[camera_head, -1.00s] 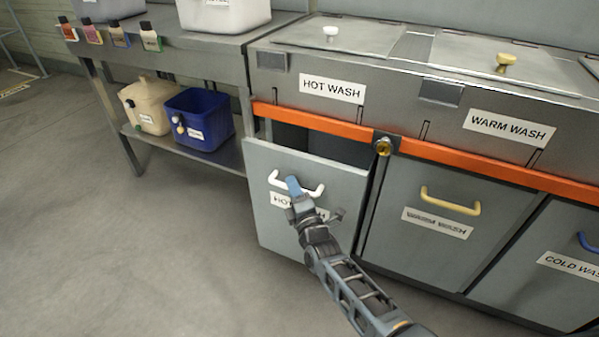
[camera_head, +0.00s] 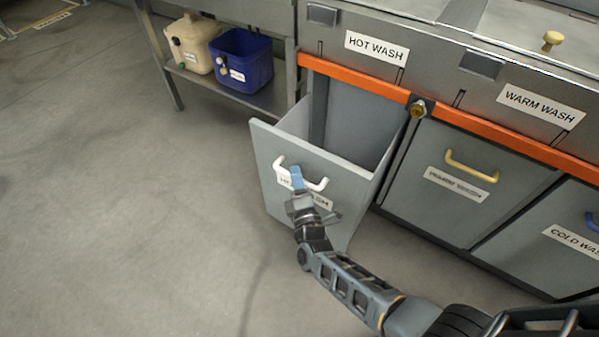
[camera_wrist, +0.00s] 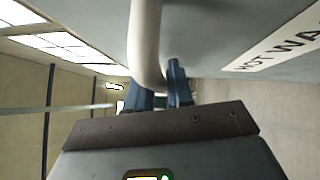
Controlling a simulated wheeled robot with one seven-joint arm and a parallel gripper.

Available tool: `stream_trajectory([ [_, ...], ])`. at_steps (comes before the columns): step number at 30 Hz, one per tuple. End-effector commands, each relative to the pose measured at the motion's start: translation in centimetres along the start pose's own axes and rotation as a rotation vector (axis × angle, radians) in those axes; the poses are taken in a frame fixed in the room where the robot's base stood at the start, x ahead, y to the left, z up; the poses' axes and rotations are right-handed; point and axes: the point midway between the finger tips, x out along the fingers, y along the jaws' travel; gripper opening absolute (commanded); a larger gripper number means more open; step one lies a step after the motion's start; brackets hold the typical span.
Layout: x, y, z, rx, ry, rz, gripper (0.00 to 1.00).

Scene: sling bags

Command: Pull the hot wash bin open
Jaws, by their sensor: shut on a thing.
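The hot wash bin (camera_head: 346,185) is a grey front-opening bin, tilted well out from the cabinet, with its inside showing at the top. Its white handle (camera_head: 318,184) is on the front panel, just above a HOT WASH label partly covered by my arm. My gripper (camera_head: 296,176), with blue fingertips, is shut on this handle. In the wrist view the white handle (camera_wrist: 146,40) runs down between the blue fingers (camera_wrist: 160,92), with the bin's label (camera_wrist: 285,43) to the right.
An orange bar (camera_head: 470,122) with a brass lock (camera_head: 418,109) crosses the cabinet above the bins. The warm wash bin (camera_head: 490,205) is closed at the right. A blue tub (camera_head: 240,58) and a beige container (camera_head: 190,42) sit on a low shelf. The floor (camera_head: 120,200) at the left is clear.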

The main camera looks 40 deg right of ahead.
Motion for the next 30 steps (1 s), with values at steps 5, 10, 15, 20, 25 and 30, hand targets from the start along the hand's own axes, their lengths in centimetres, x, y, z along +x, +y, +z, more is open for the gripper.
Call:
stream_trajectory([
  [5,-0.1,-0.1,0.0,0.000,0.000,-0.003,0.00],
  [10,0.0,-0.1,0.0,0.000,0.001,-0.002,0.36],
  [15,0.0,-0.1,0.0,0.001,0.001,-0.001,0.41],
  [20,-0.2,0.0,0.0,0.000,0.001,-0.001,0.41],
  [25,-2.1,0.0,0.0,0.001,0.003,-0.002,0.41],
  [30,-5.0,0.0,0.0,-0.001,0.003,-0.003,0.41],
])
